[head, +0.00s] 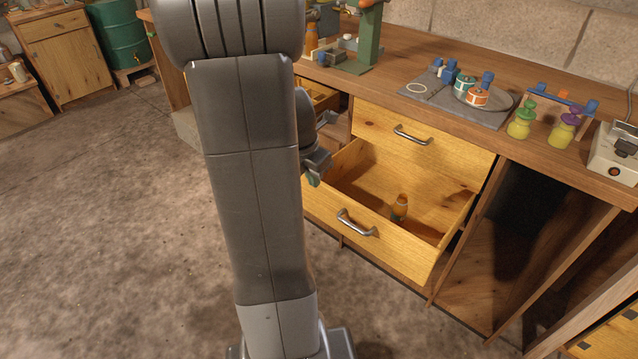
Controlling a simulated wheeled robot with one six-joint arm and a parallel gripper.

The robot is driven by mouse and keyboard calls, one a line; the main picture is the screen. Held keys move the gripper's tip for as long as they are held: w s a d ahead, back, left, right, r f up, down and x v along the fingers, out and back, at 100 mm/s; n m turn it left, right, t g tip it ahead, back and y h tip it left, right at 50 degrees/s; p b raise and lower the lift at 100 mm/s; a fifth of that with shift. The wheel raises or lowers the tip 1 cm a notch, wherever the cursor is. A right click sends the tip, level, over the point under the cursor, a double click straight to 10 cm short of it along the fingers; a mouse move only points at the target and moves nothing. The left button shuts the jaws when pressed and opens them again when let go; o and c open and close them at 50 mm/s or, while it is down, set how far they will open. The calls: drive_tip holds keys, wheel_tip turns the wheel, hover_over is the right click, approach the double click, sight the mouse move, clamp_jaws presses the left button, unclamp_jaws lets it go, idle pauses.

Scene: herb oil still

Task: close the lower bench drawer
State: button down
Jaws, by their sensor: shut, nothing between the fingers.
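The lower bench drawer (390,237) is pulled well out from the workbench. Its yellow wood front has a silver bar handle (356,223). My gripper (318,178) is partly hidden behind my arm. It is shut and empty, by the left end of the open drawer. I cannot tell whether it touches the drawer.
On the workbench top (390,62) are a grey mat (424,92) with small jars, yellow-green bottles (520,122) and a white device (615,158). Another drawer (318,97) is open behind my arm. An open bay lies right of the drawers. The floor (110,220) at left is clear.

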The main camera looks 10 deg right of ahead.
sight(330, 190)
drive_tip(key=w+d+f+b, duration=0.1)
drive_tip(key=f, duration=0.2)
drive_tip(key=w+d+f+b, duration=0.1)
drive_tip(key=d+f, duration=0.1)
drive_tip(key=f, duration=0.1)
drive_tip(key=w+d+f+b, duration=0.1)
drive_tip(key=f, duration=0.2)
drive_tip(key=shift+w+d+f, duration=0.1)
drive_tip(key=shift+d, duration=0.05)
drive_tip(key=shift+w+d, duration=0.35)
drive_tip(key=shift+d, duration=0.05)
drive_tip(key=shift+d, duration=0.1)
drive_tip(key=shift+w+d+p, duration=0.2)
drive_tip(key=shift+p, duration=0.2)
drive_tip(key=w+d+p, duration=0.8)
drive_tip(key=w+d, duration=0.2)
drive_tip(key=d, duration=0.3)
drive_tip(key=shift+w, duration=0.15)
drive_tip(key=shift+d, duration=0.1)
